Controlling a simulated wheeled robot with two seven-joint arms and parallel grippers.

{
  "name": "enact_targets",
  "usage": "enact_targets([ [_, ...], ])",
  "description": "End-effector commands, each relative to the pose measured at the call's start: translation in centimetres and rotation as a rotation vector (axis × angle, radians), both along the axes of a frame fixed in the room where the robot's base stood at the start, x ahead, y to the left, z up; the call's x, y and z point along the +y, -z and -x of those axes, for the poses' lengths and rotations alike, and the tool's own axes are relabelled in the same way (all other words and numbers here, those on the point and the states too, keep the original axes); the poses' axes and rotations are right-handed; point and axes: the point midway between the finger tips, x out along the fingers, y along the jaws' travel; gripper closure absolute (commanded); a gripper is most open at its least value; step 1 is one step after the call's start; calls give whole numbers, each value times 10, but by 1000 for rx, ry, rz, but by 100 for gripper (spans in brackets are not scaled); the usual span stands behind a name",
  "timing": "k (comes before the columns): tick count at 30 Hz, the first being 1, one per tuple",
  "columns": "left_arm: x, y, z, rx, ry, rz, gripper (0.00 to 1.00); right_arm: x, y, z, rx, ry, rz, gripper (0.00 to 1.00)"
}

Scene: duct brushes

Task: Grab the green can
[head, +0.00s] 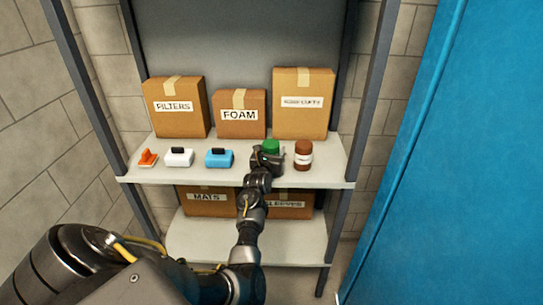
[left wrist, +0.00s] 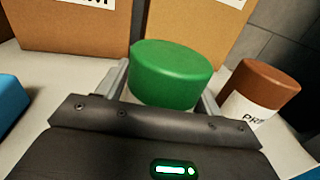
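The green can (head: 271,146) stands upright on the upper shelf, between a blue container and a brown can. In the head view my left gripper (head: 266,160) is in front of it and hides its lower part. In the left wrist view the green top of the can (left wrist: 171,72) shows between my left gripper's two fingers (left wrist: 165,95), one on each side. The fingers are spread, with a small pale gap beside the can at the left; contact at the right cannot be told. My right gripper is not in view.
A brown can (head: 303,155) stands close on the right. A blue container (head: 219,158), a white container (head: 178,157) and an orange brush-like item (head: 147,158) stand to the left. Cardboard boxes (head: 240,113) line the back. Dark rack posts (head: 361,90) flank the shelf (head: 200,177).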

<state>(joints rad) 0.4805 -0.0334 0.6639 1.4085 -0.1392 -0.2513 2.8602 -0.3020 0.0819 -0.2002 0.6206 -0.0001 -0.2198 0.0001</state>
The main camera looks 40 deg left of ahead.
Motion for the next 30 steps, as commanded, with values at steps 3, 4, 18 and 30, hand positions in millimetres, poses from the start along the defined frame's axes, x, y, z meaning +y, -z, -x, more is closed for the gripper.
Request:
enact_targets([
  [3,0,0,0,0,1,0,50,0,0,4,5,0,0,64],
  [4,0,0,0,0,1,0,54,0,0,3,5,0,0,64],
  [18,-1,-9,-1,-5,0,-1,73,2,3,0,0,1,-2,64],
  [30,-1,-81,0,-6,0,-2,73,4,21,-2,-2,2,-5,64],
])
